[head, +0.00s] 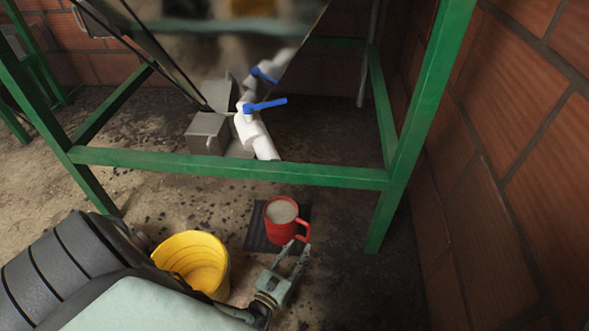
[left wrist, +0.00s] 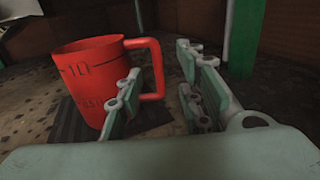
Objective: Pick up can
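The can is a red measuring jug (head: 281,222) with a handle and a pale inside. It stands upright on a dark mat (head: 256,238) on the floor, under the front bar of the green frame. In the left wrist view the red jug (left wrist: 90,80) fills the left side, with its handle toward my fingers. My left gripper (head: 297,250) is at the jug's handle side. In the left wrist view the left gripper (left wrist: 160,88) has its fingers apart, with the handle's outer edge near the gap. I cannot tell whether a finger touches the handle. My right gripper is not in view.
A yellow bucket (head: 193,262) stands left of the jug, close to my left arm. The green frame (head: 230,168) spans above, with a leg (head: 384,215) to the right. A white pipe with a blue valve (head: 264,105) hangs behind. A brick wall (head: 500,190) bounds the right.

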